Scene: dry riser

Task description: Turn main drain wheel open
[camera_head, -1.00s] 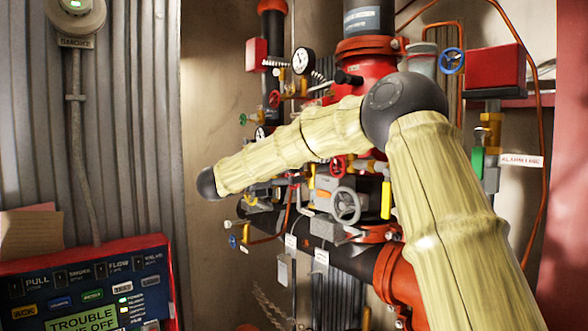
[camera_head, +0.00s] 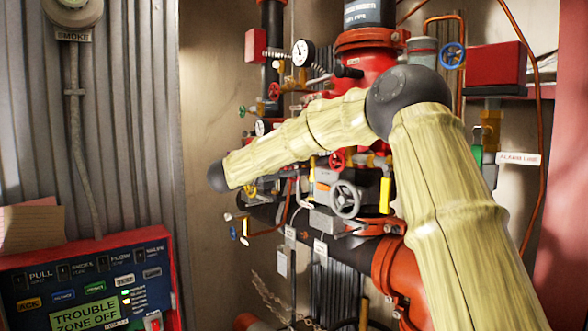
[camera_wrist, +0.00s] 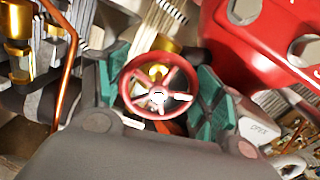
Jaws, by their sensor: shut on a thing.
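A red spoked handwheel (camera_wrist: 178,78) with a pale hub sits between the green pads of my gripper (camera_wrist: 158,88) in the wrist view. The pads flank its rim on the left and right, and my gripper is shut on it. A brass part shows behind the wheel. In the head view my arm crosses in front of the riser and my gripper is hidden. That view shows a small red wheel (camera_head: 337,160), another red wheel (camera_head: 274,91) and a larger grey wheel (camera_head: 345,199). I cannot tell which wheel there, if any, is the held one.
The red riser pipe (camera_head: 366,68) stands close behind my arm. A pressure gauge (camera_head: 303,53), a blue wheel (camera_head: 452,55) and a red box (camera_head: 484,70) surround it. A red alarm panel (camera_head: 85,285) is at lower left. In the wrist view a copper pipe (camera_wrist: 70,75) runs left of my gripper.

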